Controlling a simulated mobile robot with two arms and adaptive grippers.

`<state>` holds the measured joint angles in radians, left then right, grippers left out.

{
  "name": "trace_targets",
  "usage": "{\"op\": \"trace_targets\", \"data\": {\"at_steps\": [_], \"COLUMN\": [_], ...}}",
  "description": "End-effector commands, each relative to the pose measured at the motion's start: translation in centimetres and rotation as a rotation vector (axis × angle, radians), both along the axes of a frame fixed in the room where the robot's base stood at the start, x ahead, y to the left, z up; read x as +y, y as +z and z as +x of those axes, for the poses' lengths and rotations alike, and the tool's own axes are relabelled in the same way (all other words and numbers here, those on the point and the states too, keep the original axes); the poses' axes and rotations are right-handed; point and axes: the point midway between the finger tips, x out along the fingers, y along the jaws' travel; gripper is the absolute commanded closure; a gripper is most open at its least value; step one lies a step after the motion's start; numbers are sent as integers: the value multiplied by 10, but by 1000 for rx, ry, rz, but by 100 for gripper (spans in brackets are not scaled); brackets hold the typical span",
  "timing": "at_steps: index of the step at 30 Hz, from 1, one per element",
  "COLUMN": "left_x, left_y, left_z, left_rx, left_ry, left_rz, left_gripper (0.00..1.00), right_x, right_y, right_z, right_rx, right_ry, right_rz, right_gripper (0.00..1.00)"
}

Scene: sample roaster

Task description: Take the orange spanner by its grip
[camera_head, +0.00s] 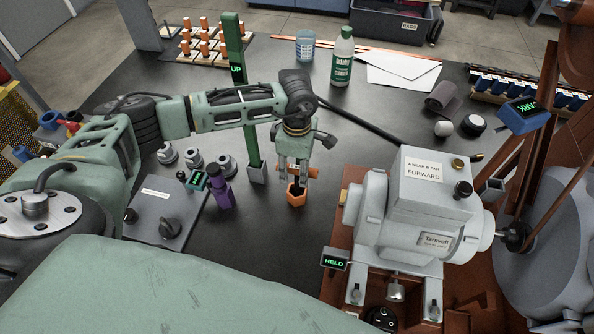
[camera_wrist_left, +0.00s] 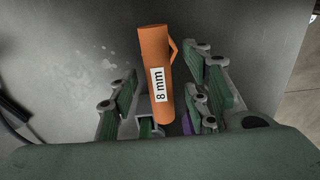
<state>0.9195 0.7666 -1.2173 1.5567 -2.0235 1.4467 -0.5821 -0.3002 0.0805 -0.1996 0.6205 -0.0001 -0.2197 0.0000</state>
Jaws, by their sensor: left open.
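The orange spanner (camera_head: 296,195) is at the middle of the dark bench in the head view, its upper part partly hidden by my left gripper (camera_head: 295,174). In the left wrist view the spanner (camera_wrist_left: 155,55) is an orange cylinder with a white "8 mm" label and a small side loop. My left gripper reaches down over it, and its open fingers stand on either side of the cylinder. Gaps show between it and the fingers in the left wrist view. My right gripper is not in view.
A green post (camera_head: 232,55) marked "UP" and a purple piece (camera_head: 221,193) stand left of the spanner. A grey motor housing (camera_head: 415,205) on a brown base stands close on the right. A bottle (camera_head: 342,60) and an envelope (camera_head: 400,70) are behind.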

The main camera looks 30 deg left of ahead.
Motion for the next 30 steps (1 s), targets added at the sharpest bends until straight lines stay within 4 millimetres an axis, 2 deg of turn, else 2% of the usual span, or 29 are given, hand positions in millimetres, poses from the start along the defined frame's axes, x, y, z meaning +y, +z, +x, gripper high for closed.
{"op": "trace_targets", "data": {"at_steps": [4,12,27,30], "left_x": [0,0,0,0], "left_y": [-15,-18,-18,-18], "left_z": [0,1,1,1], "left_rx": [-1,-2,-2,-2], "left_ry": [1,0,0,0], "left_rz": [-2,-1,-1,-1], "left_gripper": [56,57,100,100], "right_x": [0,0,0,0], "right_y": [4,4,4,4], "right_z": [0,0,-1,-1], "right_rx": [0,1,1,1], "right_ry": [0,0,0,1], "right_rz": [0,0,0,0], "right_gripper": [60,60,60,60]}}
